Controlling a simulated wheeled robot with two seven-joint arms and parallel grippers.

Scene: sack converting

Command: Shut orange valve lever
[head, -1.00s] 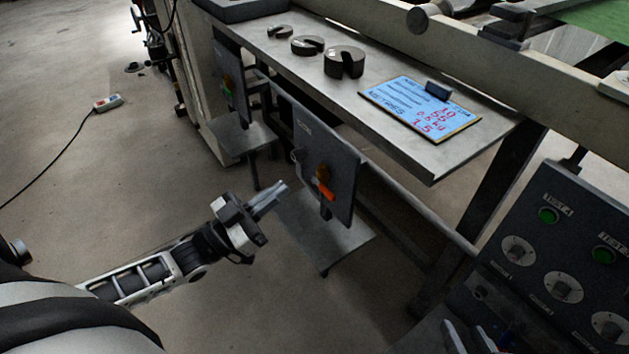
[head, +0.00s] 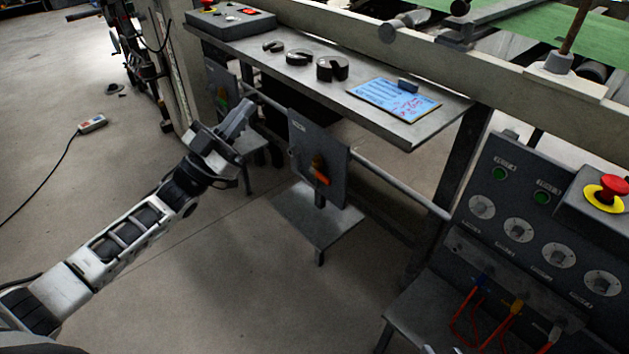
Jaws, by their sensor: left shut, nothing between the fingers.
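The orange valve lever (head: 321,179) sits on the front of a dark grey panel (head: 330,141) below the bench. It slants slightly down to the right from a brass-coloured fitting (head: 316,161). My left gripper (head: 243,113) is to the left of the panel and higher than the lever, apart from both. Its fingers are together and empty, pointing up and to the right. My right gripper is not in view.
The metal bench (head: 405,127) above the panel carries slotted weights (head: 331,67) and a blue sign (head: 395,98). A small shelf (head: 335,220) juts out below the lever. A control box (head: 500,215) stands at right. Floor at left is mostly clear.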

